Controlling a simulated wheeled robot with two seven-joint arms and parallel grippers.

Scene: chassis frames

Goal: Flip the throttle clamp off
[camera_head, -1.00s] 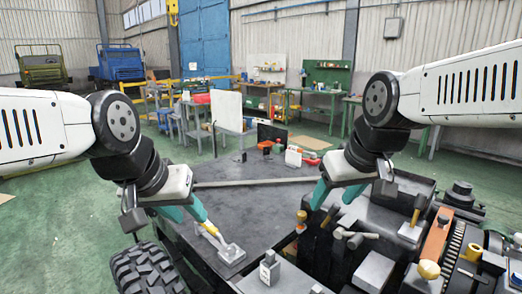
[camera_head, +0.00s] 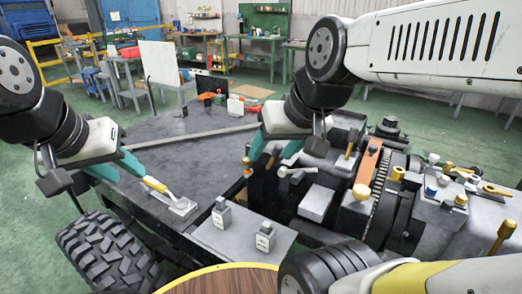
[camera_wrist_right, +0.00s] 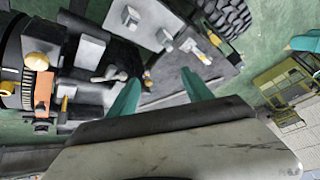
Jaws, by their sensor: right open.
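A small clamp with a grey base and a yellow lever (camera_head: 155,185) stands on the dark deck; I take it for the throttle clamp. Its lever leans up and left, towards my left gripper (camera_head: 132,179). My left gripper is open, its teal fingers close to the lever tip; contact cannot be told. The clamp also shows in the right wrist view, its grey base (camera_wrist_right: 190,45) beyond my fingertips. My right gripper (camera_head: 268,158) is open and empty over the deck's right part, beside a grey-handled lever (camera_head: 297,172). Its spread fingers also show in the right wrist view (camera_wrist_right: 158,88).
Two small grey labelled blocks (camera_head: 222,213) (camera_head: 265,237) stand on a plate at the front. An engine assembly with yellow knobs (camera_head: 362,192) fills the right. A black tyre (camera_head: 100,250) stands at front left. The middle of the deck (camera_head: 170,150) is fairly clear.

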